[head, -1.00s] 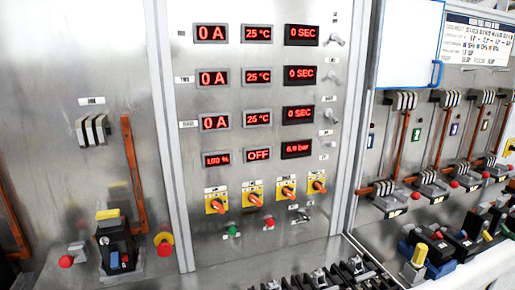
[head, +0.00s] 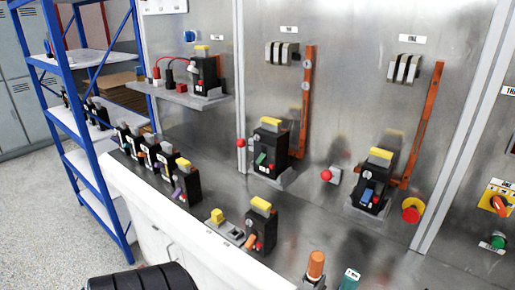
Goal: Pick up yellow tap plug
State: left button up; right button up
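A small yellow block (head: 217,215) stands upright on a grey base on the steel bench; it may be the yellow tap plug, but I cannot tell for sure. Next to it is a black breaker (head: 261,228) with a yellow top and an orange lever. Other yellow-topped black breakers are a green-levered one (head: 268,150) and a blue-levered one (head: 373,185) at the panel. Neither of my grippers is in view.
A row of several breakers (head: 150,150) lines the bench's left part. A blue-framed shelf (head: 72,110) stands at the left. An orange cylinder (head: 316,265) and a green tag (head: 350,279) are at the bottom. A black ribbed shape (head: 140,279) shows at the bottom edge.

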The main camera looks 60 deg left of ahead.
aim_at(217, 217)
jog(key=u, duration=2.15)
